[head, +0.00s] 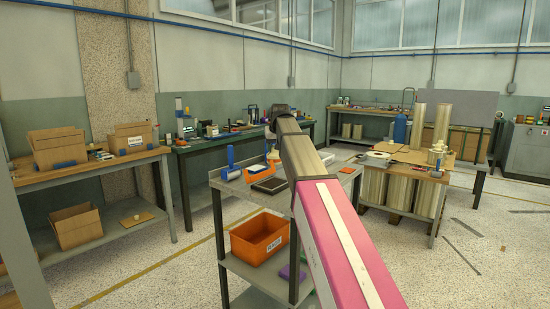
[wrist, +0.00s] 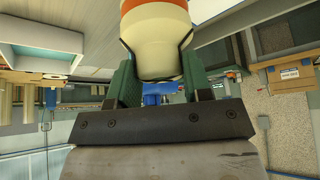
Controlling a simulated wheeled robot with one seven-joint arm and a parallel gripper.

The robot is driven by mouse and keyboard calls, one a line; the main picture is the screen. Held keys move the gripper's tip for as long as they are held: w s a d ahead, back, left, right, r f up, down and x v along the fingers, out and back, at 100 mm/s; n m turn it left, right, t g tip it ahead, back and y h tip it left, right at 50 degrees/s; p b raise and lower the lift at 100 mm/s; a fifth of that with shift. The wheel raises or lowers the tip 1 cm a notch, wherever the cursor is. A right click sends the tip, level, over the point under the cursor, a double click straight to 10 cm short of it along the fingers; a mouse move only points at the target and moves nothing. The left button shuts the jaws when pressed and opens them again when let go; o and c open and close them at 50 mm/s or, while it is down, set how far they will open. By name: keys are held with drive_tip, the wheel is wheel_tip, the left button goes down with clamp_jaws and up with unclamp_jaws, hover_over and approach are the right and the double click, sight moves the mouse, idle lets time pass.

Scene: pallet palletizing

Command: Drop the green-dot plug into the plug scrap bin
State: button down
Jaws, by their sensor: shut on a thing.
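My gripper (wrist: 160,78) shows in the wrist view with its two green fingers shut on a rounded cream piece with an orange band (wrist: 160,42). No green dot shows on the side that I see, so I cannot tell if it is the green-dot plug. In the head view my arm hides most of the gripper. An orange bin (head: 259,237) with a white label stands on the lower shelf of the grey cart, left of my arm. Its label is too small to read, so I cannot tell if it is the plug scrap bin.
The grey cart (head: 228,187) carries a blue roller, an orange tray (head: 257,169) and a dark tray on top. A purple item (head: 291,273) lies on its lower shelf. A wooden bench (head: 95,168) with cardboard boxes is at left. Open floor lies between bench and cart.

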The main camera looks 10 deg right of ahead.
sight(275, 152)
drive_tip(key=shift+f, duration=2)
drive_tip(key=c, duration=0.5)
unclamp_jaws()
drive_tip(key=shift+f, duration=0.15)
drive_tip(key=shift+c, duration=0.2)
